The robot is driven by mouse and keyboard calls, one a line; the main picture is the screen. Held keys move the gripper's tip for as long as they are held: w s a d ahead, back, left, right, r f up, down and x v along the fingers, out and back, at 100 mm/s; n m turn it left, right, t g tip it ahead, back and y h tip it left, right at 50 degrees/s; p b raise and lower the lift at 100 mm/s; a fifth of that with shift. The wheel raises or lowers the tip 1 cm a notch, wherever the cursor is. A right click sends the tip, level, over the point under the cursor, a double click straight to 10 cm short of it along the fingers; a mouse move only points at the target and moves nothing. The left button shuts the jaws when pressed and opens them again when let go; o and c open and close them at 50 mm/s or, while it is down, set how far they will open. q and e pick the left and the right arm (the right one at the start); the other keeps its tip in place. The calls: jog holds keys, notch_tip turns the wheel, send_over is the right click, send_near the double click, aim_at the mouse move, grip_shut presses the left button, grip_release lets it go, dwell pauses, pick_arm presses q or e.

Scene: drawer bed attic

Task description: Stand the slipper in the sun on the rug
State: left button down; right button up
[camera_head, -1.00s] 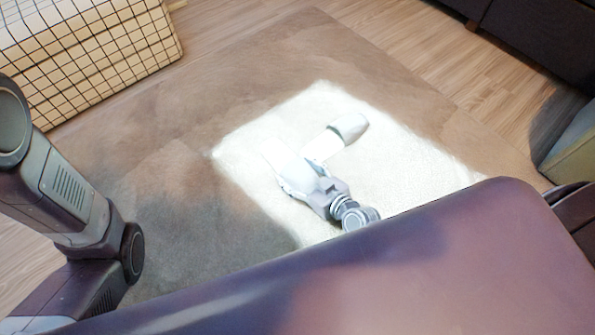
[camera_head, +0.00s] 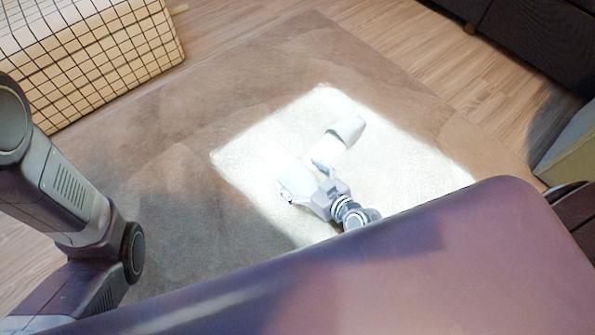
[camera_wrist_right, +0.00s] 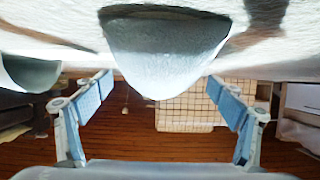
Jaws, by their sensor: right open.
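The sunlit patch of the rug (camera_head: 400,185) holds two pale slippers. The near white slipper (camera_head: 283,163) lies in the bright patch, directly ahead of my right gripper (camera_head: 304,179). The other slipper (camera_head: 346,130) lies to its right, also in the sun, with a grey end. In the right wrist view the near slipper (camera_wrist_right: 165,50) fills the top middle, ahead of and between the spread fingers of my right gripper (camera_wrist_right: 157,92). Clear space shows on both sides of it. The other slipper (camera_wrist_right: 30,73) shows at the left edge. My left gripper is out of view.
The shaded rug (camera_head: 190,215) is bare to the left of the patch. A cream box-shaped piece with a black grid (camera_head: 90,50) stands at the upper left. Dark furniture (camera_head: 535,40) is at the upper right. Wooden floor (camera_head: 440,60) lies beyond the rug.

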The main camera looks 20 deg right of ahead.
jog(key=r+p, duration=0.4)
jog(key=r, duration=0.1)
jog(key=r+p, duration=0.2)
jog(key=shift+w+r, duration=0.25)
jog(key=w+d+r+p, duration=0.1)
jog(key=d+r+p, duration=0.1)
jog(key=r+p, duration=0.4)
jog(key=w+d+r+p, duration=0.2)
jog(key=r+p, duration=0.5)
jog(key=r, duration=0.8)
jog(key=shift+r, duration=0.3)
jog(key=shift+d, duration=0.1)
